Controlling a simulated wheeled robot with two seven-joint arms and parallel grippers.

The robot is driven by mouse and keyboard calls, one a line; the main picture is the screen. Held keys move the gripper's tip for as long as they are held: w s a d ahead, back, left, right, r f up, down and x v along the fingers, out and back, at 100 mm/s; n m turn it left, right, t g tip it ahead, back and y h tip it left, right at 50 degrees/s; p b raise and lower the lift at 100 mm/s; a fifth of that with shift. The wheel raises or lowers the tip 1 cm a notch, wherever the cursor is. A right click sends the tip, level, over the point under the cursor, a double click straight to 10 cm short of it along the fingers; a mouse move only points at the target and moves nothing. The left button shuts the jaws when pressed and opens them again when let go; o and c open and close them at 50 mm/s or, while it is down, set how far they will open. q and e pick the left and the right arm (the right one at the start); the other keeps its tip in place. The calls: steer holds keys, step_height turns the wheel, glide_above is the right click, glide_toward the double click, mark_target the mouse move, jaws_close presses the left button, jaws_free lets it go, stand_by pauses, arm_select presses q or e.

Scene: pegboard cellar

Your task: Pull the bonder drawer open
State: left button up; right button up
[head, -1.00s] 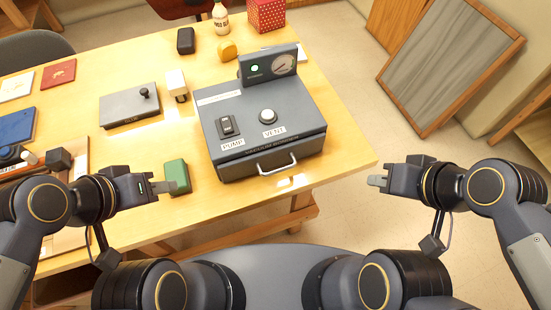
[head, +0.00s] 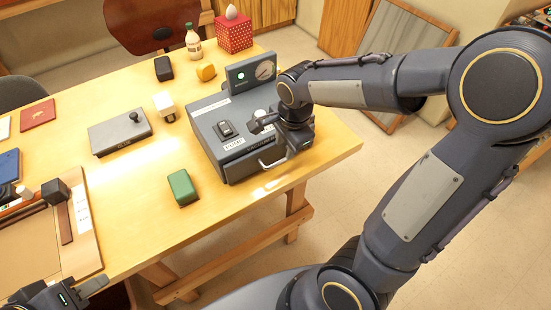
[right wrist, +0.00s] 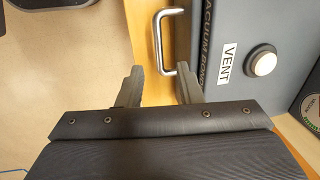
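The bonder (head: 232,110) is a grey box labelled vacuum bonder, with a gauge panel, a switch and a vent knob, standing near the table's front right edge. Its metal bar handle (head: 270,163) is on the front face; the drawer looks closed. My right gripper (head: 270,143) is at the bonder's front, over the handle. In the right wrist view its fingers (right wrist: 157,72) are apart, with the handle (right wrist: 160,42) in line with the gap between them; I cannot tell whether they touch it. My left gripper (head: 92,287) is at the lower left, partly cut off, away from the bonder.
A green block (head: 183,188) lies left of the bonder. The wooden table (head: 230,210) is bare before the bonder; open floor lies right.

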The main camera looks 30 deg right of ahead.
mark_target(282, 160)
steer(key=f, duration=0.3)
steer(key=w+f, duration=0.1)
steer(key=f, duration=0.1)
steer(key=shift+a+f, duration=0.1)
steer(key=shift+f, duration=0.25)
jaws_close()
